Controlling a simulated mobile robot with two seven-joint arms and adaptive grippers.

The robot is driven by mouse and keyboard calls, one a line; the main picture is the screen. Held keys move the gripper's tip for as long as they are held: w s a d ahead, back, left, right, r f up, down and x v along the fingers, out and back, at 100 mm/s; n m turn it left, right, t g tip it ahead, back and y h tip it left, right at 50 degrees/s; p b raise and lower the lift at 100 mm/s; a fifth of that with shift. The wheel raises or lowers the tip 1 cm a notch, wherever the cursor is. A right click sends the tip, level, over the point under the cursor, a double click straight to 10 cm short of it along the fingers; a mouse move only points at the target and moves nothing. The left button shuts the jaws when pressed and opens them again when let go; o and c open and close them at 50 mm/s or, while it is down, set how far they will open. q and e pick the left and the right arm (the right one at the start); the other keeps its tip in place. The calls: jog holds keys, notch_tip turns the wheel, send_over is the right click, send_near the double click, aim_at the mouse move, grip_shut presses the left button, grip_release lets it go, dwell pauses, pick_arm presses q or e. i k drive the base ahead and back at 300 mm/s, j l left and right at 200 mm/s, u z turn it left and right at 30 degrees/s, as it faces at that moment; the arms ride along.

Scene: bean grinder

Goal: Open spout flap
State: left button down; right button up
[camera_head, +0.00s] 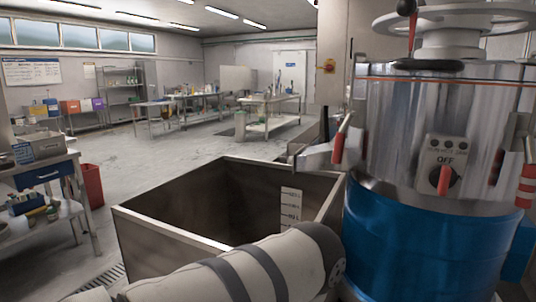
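The grinder stands at the right, with a shiny metal drum (412,125) above a blue lower body (410,245). A short grey metal spout (316,156) sticks out from its left side, above the far right corner of the open bin (165,235). I cannot tell from this angle how the flap at its end sits. One of my arms crosses the bottom of the view in front of the bin. Neither of my grippers shows.
A workbench (45,190) and red bin (90,186) stand at the left. Tables (270,105) stand at the back. The floor between is mostly clear.

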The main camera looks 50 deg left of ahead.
aim_at(294, 158)
jog(key=i+j+u, duration=0.1)
jog(key=j+u, duration=0.15)
jog(key=j, duration=1.9)
